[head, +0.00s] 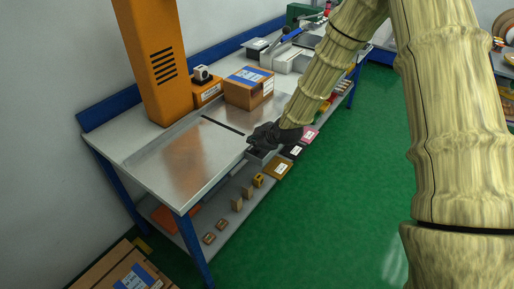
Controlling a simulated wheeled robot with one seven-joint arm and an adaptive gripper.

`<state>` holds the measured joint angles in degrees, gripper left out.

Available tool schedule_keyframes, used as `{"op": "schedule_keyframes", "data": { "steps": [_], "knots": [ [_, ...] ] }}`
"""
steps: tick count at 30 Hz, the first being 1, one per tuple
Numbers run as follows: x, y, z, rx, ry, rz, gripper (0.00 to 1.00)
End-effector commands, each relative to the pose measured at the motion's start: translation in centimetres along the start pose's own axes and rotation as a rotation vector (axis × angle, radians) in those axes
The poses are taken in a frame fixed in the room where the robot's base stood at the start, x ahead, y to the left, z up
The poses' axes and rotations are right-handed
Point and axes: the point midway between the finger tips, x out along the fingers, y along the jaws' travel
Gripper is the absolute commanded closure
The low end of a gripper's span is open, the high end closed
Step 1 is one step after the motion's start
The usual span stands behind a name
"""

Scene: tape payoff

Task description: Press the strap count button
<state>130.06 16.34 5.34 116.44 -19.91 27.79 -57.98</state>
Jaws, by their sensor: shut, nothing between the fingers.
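My gripper (254,140) is a dark shape at the front edge of the steel-topped bench (185,160). It is shut with nothing in it. A small grey box (259,158) shows just below my gripper at that edge, partly covered by it. I cannot make out a button on this box, and I cannot tell whether my gripper touches it. An orange column (153,60) with black vent slots stands at the back of the bench. An orange block (208,92) beside it carries a small white and black part (202,74).
A taped cardboard box (247,90) sits on the bench behind my gripper. The lower shelf (226,222) holds several small blocks and labelled bins (278,168). Another carton (125,272) is at the bottom left. The green floor (320,220) in front is clear.

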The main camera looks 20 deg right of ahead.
Motion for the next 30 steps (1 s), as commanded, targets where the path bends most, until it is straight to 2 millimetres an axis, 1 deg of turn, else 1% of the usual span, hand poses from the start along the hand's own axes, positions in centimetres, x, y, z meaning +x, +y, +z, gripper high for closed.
{"op": "schedule_keyframes", "data": {
  "steps": [3, 16, 30],
  "knots": [
    [-0.4, 0.3, -0.3, 0.0, 0.0, 0.0, 1.0],
    [-0.6, 0.4, -0.4, 0.0, 0.0, 0.0, 1.0],
    [-3.0, 2.2, -2.2, -0.001, 0.0, 0.0, 1.0]
  ]
}}
